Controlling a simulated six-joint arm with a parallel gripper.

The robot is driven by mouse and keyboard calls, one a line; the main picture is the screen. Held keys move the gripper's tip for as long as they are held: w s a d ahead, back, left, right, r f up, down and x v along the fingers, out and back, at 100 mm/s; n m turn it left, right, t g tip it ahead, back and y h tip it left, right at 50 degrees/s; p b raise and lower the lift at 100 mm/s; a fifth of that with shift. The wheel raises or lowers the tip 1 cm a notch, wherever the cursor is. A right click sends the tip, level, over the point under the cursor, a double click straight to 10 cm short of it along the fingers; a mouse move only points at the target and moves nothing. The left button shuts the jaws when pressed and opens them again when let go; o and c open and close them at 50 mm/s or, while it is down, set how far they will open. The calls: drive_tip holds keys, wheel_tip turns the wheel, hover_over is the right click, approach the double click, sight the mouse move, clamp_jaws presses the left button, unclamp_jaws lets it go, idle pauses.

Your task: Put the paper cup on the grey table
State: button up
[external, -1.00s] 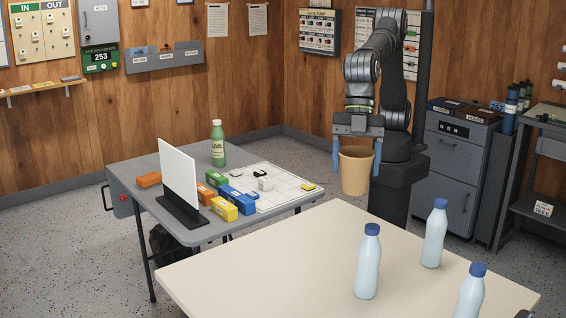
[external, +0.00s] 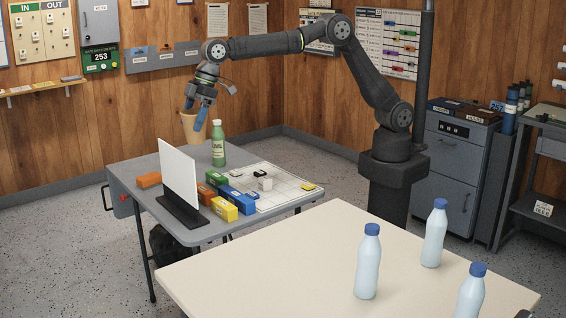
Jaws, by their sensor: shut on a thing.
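The tan paper cup (external: 188,128) is upright in the external view, held at its rim by my gripper (external: 199,112). My gripper has blue fingers and is shut on the cup; one finger covers part of its right side. The cup appears raised over the back part of the grey table (external: 138,166), left of the green bottle. Its base is near the top edge of the white panel in the picture. I cannot tell how high it is above the table.
On the grey table stand a green bottle (external: 218,145), a white upright panel (external: 178,178), several coloured boxes (external: 224,209) and a white grid sheet (external: 285,190). A cream table (external: 300,255) in front holds several pale bottles (external: 368,262).

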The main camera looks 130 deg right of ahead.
drive_tip(key=s+d+m, duration=0.1)
drive_tip(key=s+d, duration=0.1)
drive_tip(key=d, duration=0.5)
drive_tip(key=s+d+m+h, duration=0.1)
drive_tip(key=s+d, duration=0.2)
drive_tip(key=d, duration=0.5)
drive_tip(key=s+d+m, duration=0.1)
drive_tip(key=s+d, duration=0.1)
drive_tip(key=d, duration=0.5)
drive_tip(key=shift+s+d+m, duration=0.3)
drive_tip(key=shift+d, duration=0.05)
drive_tip(key=s+d+m+g+h, duration=0.1)
drive_tip(key=s+d+m, duration=0.1)
drive_tip(key=s+d, duration=0.55)
drive_tip(key=s+d+m+h, duration=0.1)
drive_tip(key=s+d, duration=0.4)
drive_tip(key=d, duration=0.5)
wheel_tip(320, 180, down, 28)
drive_tip(key=shift+f, duration=0.1)
drive_tip(key=shift+f, duration=0.15)
drive_tip(key=o, duration=0.9)
drive_tip(key=shift+o, duration=0.2)
wheel_tip(320, 180, up, 10)
drive_tip(key=s, duration=0.1)
drive_tip(key=shift+a, duration=0.35)
